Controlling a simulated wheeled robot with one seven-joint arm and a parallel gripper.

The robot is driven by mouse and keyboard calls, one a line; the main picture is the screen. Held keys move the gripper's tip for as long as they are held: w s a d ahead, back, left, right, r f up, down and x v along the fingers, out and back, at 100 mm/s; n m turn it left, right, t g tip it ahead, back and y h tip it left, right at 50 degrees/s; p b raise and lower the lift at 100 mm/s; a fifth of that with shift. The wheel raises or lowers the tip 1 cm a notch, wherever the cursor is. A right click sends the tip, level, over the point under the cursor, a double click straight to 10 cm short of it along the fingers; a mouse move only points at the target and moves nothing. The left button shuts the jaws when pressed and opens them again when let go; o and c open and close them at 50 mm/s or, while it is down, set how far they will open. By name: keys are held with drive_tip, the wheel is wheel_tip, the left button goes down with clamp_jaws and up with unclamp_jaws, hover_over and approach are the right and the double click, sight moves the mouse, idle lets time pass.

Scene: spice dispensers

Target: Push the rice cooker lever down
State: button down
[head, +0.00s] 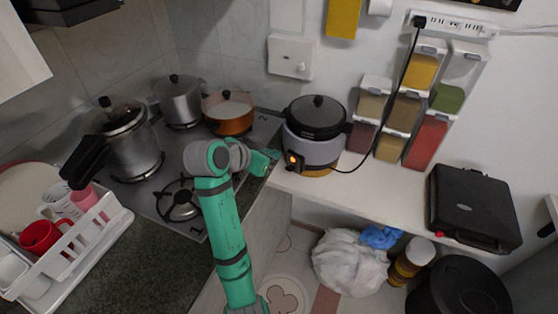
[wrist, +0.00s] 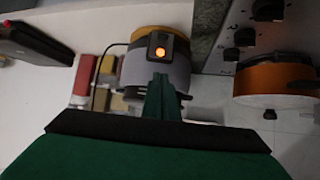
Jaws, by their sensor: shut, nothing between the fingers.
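The rice cooker (head: 312,150) stands on the white counter, grey with a black lid and a yellowish base. Its dark front panel carries a glowing orange light (head: 293,160); the lever itself is too small to make out. In the wrist view the cooker (wrist: 172,72) appears upside down, with its lit panel (wrist: 160,50) just beyond my fingers. My green gripper (head: 268,162) is to the left of the cooker's panel, at about its height, and looks a little apart from it. In the wrist view my gripper (wrist: 160,88) is shut and empty, its fingertips close to the panel.
Spice dispensers (head: 405,105) hang on the wall right of the cooker, with a black cable running in front. An orange pot (head: 228,122) and the stove (head: 150,190) are at left. A black case (head: 470,207) lies on the right; the counter between is clear.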

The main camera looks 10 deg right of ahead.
hover_over(290, 168)
drive_tip(key=a, duration=0.1)
drive_tip(key=f, duration=0.5)
drive_tip(key=shift+s+f, duration=0.15)
drive_tip(key=shift+s, duration=0.2)
drive_tip(key=f, duration=0.3)
drive_tip(key=shift+s+a, duration=0.1)
drive_tip(key=shift+a, duration=0.25)
drive_tip(key=shift+s+a+f, duration=0.1)
drive_tip(key=shift+a+f, duration=0.1)
drive_tip(key=shift+f, duration=0.1)
drive_tip(key=shift+s+f, duration=0.1)
drive_tip(key=shift+f, duration=0.1)
drive_tip(key=shift+d, duration=0.1)
